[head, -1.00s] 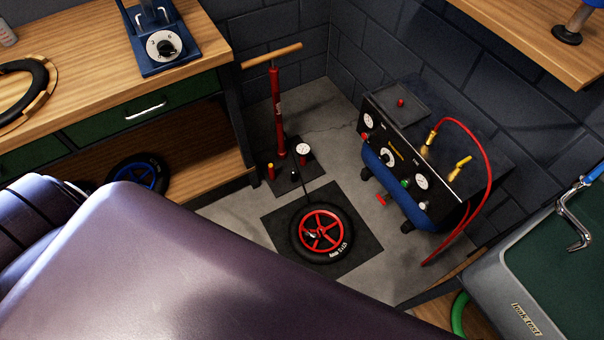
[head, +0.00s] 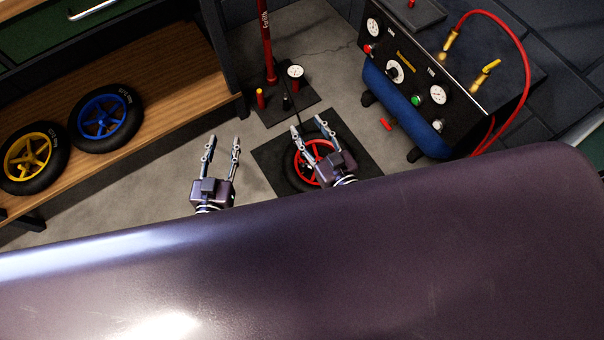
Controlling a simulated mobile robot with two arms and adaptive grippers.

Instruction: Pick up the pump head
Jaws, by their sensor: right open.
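A red floor pump (head: 266,45) stands on a dark base plate with a round gauge (head: 295,71). Its black hose runs down to a wheel with red spokes (head: 299,172), which lies flat on a dark square mat (head: 268,158). I cannot clearly make out the pump head at the hose's end; my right gripper partly covers the wheel there. My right gripper (head: 310,129) is over the wheel, fingers apart and nothing between them. My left gripper (head: 222,142) is open and empty above the bare floor, left of the mat.
A blue and black compressor (head: 405,105) with gauges and a red hose (head: 527,75) stands at the right. A yellow-spoked wheel (head: 28,158) and a blue-spoked wheel (head: 104,116) lie on a wooden shelf (head: 185,85) at left. Grey floor is clear between shelf and mat.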

